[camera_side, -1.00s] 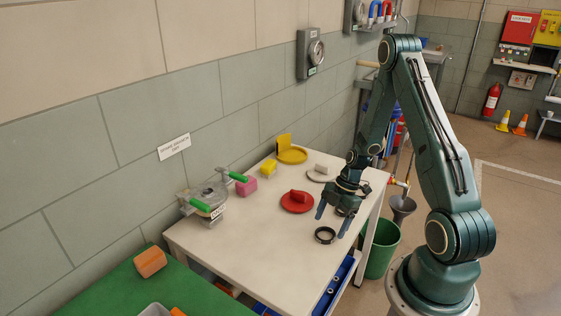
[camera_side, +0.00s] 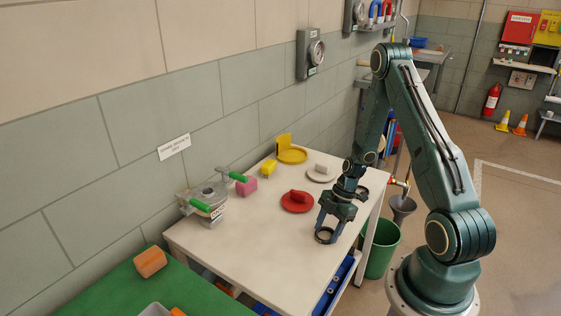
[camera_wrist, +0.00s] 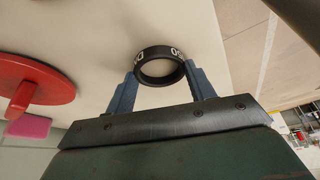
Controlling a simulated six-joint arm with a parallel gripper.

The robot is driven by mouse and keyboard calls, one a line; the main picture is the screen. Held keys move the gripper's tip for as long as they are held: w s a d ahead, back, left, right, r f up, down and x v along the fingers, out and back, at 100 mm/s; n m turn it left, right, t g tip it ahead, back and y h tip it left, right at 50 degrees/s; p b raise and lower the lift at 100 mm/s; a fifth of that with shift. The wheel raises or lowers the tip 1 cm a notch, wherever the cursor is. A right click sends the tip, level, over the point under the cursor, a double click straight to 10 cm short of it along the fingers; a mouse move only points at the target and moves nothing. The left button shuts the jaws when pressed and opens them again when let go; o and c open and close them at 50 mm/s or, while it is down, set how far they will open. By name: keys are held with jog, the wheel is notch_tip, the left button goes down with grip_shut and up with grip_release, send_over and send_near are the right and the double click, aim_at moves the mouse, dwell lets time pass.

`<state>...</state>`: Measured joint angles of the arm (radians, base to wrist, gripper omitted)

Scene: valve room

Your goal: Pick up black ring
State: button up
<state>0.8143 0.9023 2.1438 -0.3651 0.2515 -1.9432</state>
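The black ring (camera_side: 325,236) lies flat on the white table near its front right edge. White lettering shows on its rim in the wrist view (camera_wrist: 159,53). My gripper (camera_side: 327,231) is low over the table at the ring. In the wrist view my gripper's two blue-grey fingers (camera_wrist: 160,85) stand apart, one on each side of the ring, with the ring between their tips.
A red disc with a handle (camera_side: 297,202) lies left of my gripper on the white table (camera_side: 255,240). A valve with green handles (camera_side: 208,200) stands at the left.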

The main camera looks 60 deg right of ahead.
jog(key=c, duration=0.5)
jog(key=shift+r, duration=0.15)
notch_tip(320, 180, up, 20)
jog(key=shift+f, duration=0.1)
dwell(0.6)
jog(key=shift+w, duration=0.1)
dwell(0.5)
jog(key=w+a+m, duration=0.1)
jog(key=w+a, duration=0.1)
jog(key=w, duration=0.6)
jog(key=w+a+m+t, duration=0.1)
jog(key=w+a, duration=0.1)
jog(key=w, duration=0.6)
jog(key=w+a+f+m, duration=0.1)
jog(key=w+a+m, duration=0.1)
jog(key=w, duration=0.6)
jog(key=shift+w+a+h, duration=0.15)
jog(key=shift+w+h, duration=0.05)
jog(key=shift+h, duration=0.2)
jog(key=w+a+m, duration=0.1)
jog(key=w+a, duration=0.3)
jog(key=w+a+m, duration=0.1)
jog(key=w+a, duration=0.3)
jog(key=shift+w+t, duration=0.2)
jog(key=shift+t, duration=0.2)
